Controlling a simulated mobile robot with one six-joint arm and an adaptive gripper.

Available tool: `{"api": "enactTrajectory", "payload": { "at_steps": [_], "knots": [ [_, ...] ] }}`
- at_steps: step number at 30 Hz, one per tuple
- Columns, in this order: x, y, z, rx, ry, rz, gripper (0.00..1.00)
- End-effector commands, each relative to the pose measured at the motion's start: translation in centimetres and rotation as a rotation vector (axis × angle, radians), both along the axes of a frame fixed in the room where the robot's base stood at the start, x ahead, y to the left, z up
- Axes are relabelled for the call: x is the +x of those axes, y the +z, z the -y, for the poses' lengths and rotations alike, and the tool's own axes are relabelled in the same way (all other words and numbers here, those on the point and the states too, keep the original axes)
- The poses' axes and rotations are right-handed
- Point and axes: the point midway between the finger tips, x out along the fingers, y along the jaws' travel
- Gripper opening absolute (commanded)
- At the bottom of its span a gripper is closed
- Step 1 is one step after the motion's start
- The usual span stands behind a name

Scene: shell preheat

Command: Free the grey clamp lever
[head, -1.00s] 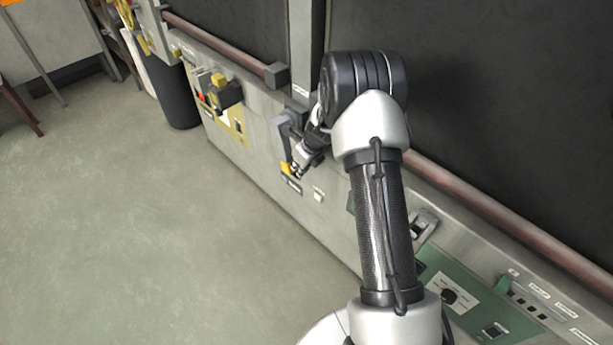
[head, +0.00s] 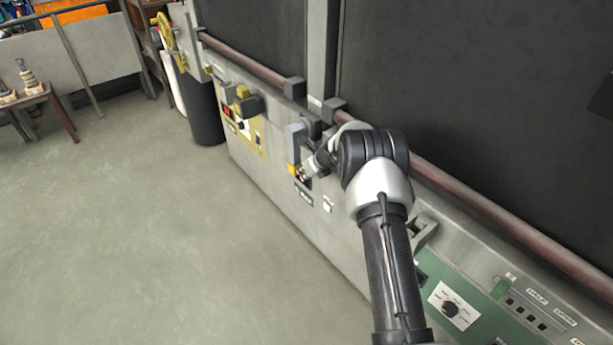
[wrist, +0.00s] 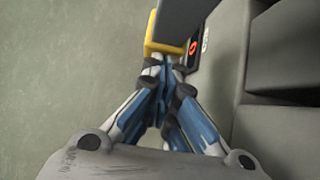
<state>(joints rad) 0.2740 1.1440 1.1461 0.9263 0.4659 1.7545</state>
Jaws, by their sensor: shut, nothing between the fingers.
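The grey clamp lever (head: 294,143) hangs down the front of the grey machine, with a yellow piece (head: 293,170) at its lower end. In the wrist view the dark grey lever (wrist: 190,18) comes in from the top, and its yellow end (wrist: 150,47) is right at my fingertips. My gripper (head: 304,175) is shut and empty beside the lever's lower end; the closed fingers also show in the wrist view (wrist: 158,68). They look close to the yellow end, but I cannot tell whether they touch it. A small dark panel with a red mark (wrist: 193,47) is beside it.
A long reddish rail (head: 480,205) runs along the machine. A yellow panel with a black and yellow block (head: 247,103) is to the left, and a green control panel (head: 470,300) to the right. A dark bin (head: 205,110) stands behind. The floor (head: 130,230) is clear.

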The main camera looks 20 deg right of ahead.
Motion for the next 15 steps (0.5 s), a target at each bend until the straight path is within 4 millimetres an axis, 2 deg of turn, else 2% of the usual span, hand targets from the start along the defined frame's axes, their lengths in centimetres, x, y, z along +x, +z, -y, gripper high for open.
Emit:
{"api": "enactTrajectory", "payload": {
  "at_steps": [1, 9, 15],
  "knots": [
    [0.7, 0.7, -0.3, 0.000, -0.002, 0.016, 0.00],
    [0.7, 0.8, -0.4, -0.002, -0.003, 0.019, 0.00],
    [-0.2, 2.4, 0.1, -0.002, -0.003, 0.022, 0.00]
  ]
}}
